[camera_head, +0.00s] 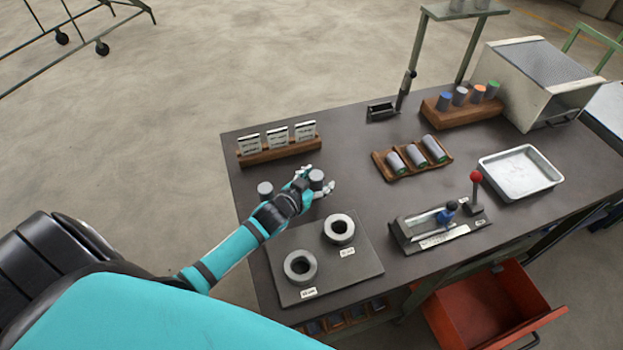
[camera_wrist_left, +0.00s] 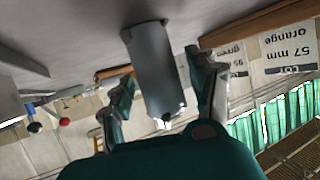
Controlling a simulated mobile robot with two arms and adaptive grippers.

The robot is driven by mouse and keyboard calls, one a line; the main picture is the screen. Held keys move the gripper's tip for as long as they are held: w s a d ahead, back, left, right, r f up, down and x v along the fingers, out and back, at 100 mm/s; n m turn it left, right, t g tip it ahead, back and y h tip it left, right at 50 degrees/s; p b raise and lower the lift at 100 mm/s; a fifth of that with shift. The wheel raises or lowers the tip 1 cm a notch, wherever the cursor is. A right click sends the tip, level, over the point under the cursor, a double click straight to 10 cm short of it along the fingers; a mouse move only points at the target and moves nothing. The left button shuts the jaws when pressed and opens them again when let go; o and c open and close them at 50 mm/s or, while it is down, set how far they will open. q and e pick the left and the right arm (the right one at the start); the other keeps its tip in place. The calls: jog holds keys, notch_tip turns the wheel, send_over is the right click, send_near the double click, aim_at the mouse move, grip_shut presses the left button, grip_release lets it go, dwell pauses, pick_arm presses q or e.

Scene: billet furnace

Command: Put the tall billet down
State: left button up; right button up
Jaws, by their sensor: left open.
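A grey cylindrical billet (camera_head: 316,178) stands on the dark bench top, between the fingers of my left gripper (camera_head: 315,185). The left wrist view, which is tilted over, shows the billet (camera_wrist_left: 158,70) between the two spread fingers (camera_wrist_left: 165,95), its far end at the bench surface. The fingers are open, with a visible gap on at least one side of it. A second grey billet (camera_head: 265,190) stands on the bench to the left of the gripper. I cannot tell from the picture which one is taller. My right gripper is not in view.
A plate (camera_head: 362,262) with two ring gauges lies in front of the gripper, and a card rack (camera_head: 280,149) stands behind it. A wooden tray (camera_head: 380,168) of lying billets, a measuring fixture (camera_head: 425,240) and a metal tray (camera_head: 520,172) are to the right. An open red drawer (camera_head: 490,310) juts out.

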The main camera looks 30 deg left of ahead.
pick_arm(q)
jog(key=shift+s+r, duration=0.15)
jog(key=shift+s, duration=0.25)
jog(key=b+v, duration=0.1)
jog(key=v, duration=1)
jog(key=shift+s+r, duration=0.1)
